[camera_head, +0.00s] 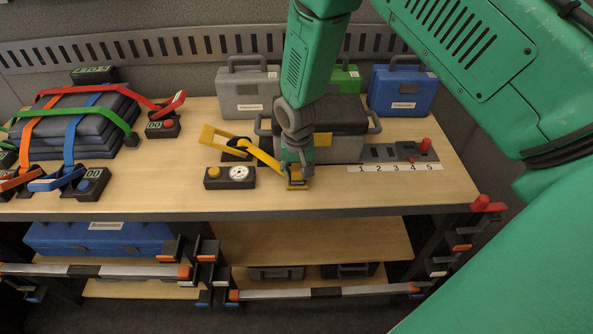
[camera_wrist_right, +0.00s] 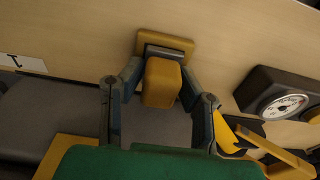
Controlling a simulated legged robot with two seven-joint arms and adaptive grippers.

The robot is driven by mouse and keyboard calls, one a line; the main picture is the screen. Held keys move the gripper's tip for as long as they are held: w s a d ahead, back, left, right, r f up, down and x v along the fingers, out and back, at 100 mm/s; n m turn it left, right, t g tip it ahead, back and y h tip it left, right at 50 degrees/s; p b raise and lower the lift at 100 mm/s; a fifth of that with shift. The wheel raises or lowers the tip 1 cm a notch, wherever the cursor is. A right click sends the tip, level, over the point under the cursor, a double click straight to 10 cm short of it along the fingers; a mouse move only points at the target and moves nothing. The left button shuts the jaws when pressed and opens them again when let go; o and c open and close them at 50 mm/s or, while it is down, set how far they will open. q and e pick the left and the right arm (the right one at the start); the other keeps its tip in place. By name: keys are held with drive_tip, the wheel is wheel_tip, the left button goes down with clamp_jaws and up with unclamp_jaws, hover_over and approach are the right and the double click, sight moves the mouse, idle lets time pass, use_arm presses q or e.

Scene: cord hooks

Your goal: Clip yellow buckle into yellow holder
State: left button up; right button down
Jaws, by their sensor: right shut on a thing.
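My right gripper (camera_head: 297,178) is low over the front of the table, to the right of the dial box. In the right wrist view its two fingers (camera_wrist_right: 158,95) are closed on the sides of a yellow block (camera_wrist_right: 160,82), which I take to be the yellow buckle. A wider yellow plate (camera_wrist_right: 178,42) with a grey strip lies just beyond the block; I cannot tell whether they are joined. A yellow angled piece (camera_head: 222,137) on a black base stands left of the gripper, its long arm (camera_head: 262,155) sloping toward the fingers. I cannot tell which yellow part is the holder.
A black box (camera_head: 215,184) with a dial and yellow button sits left of the gripper. A grey case (camera_head: 345,150) stands close behind it. A numbered strip (camera_head: 395,168) lies to the right. Strapped dark cushions (camera_head: 75,128) fill the left. The table's front edge is close.

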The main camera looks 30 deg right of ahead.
drive_tip(key=shift+f, duration=0.3)
drive_tip(key=c, duration=1.1)
unclamp_jaws()
drive_tip(key=shift+o, duration=0.2)
drive_tip(key=shift+r, duration=0.15)
drive_tip(key=r, duration=0.7)
drive_tip(key=s+r, duration=0.1)
drive_tip(key=r, duration=0.3)
drive_tip(key=shift+a+r, duration=0.25)
drive_tip(key=shift+a, duration=0.15)
drive_tip(key=shift+s+f, duration=0.1)
drive_tip(key=shift+f, duration=0.05)
